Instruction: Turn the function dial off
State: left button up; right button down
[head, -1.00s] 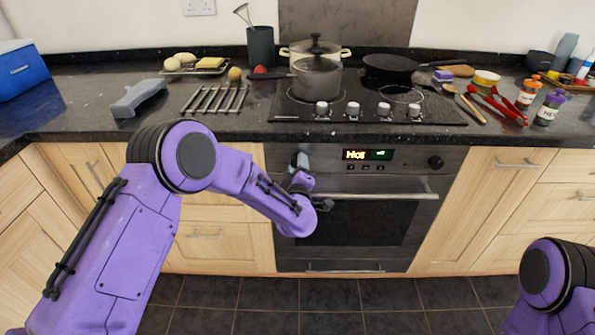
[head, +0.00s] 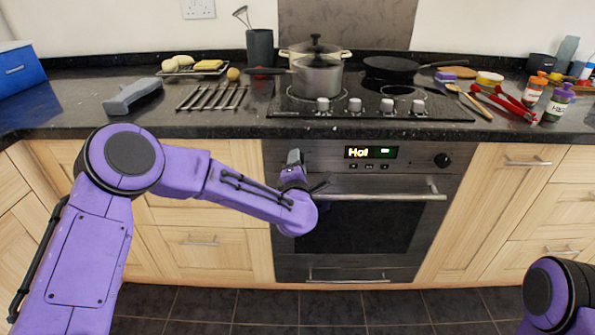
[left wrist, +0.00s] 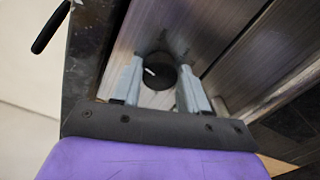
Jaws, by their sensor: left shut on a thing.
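The function dial (left wrist: 158,72) is a dark round knob with a white mark, seen in the left wrist view between the two grey fingers of my left gripper (left wrist: 158,90). The gripper is shut on it. In the head view the left gripper (head: 294,158) is at the left end of the oven's control panel and hides the dial there. The oven (head: 360,232) has a display (head: 370,152) lit with "Hot" and a green sign. Of my right arm only a link shows at the lower right; its gripper is out of view.
A second black knob (head: 442,160) is at the panel's right end. The oven door handle (head: 390,197) runs just below the panel. Hob knobs (head: 355,105) line the counter's front, with a pot (head: 317,78) and a pan (head: 393,67) behind. The floor in front is clear.

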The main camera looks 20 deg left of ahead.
pick_arm(q)
jog(key=shift+f+n+b, duration=0.1)
jog(key=shift+n+b, duration=0.6)
jog(key=shift+n, duration=0.4)
jog(key=o, duration=1.1)
jog(key=shift+a, duration=0.1)
jog(key=shift+c, duration=0.2)
jog(key=shift+s, duration=0.1)
jog(key=v, duration=1)
jog(key=shift+s, duration=0.25)
